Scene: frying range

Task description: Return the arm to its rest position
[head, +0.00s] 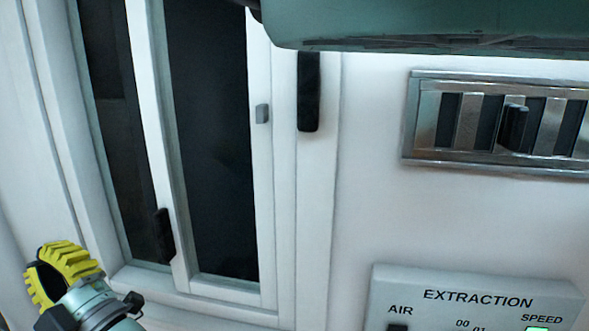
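My gripper (60,272), with yellow ribbed fingers, is at the lower left in the head view. The teal end of my arm runs from it out of the bottom edge. The fingers are seen at an angle, with a dark area between the yellow parts, so I cannot tell whether they are open or shut. I see no object in them. The gripper appears in front of the lower left of the window frame; its distance from the wall is unclear. Most of my arm is outside the picture.
A white-framed window (215,150) with dark panes and black handles fills the left. A slotted metal vent (428,138) with a black slider is at right. A grey EXTRACTION panel (470,280) is below it. A teal body (430,22) overhangs the top right.

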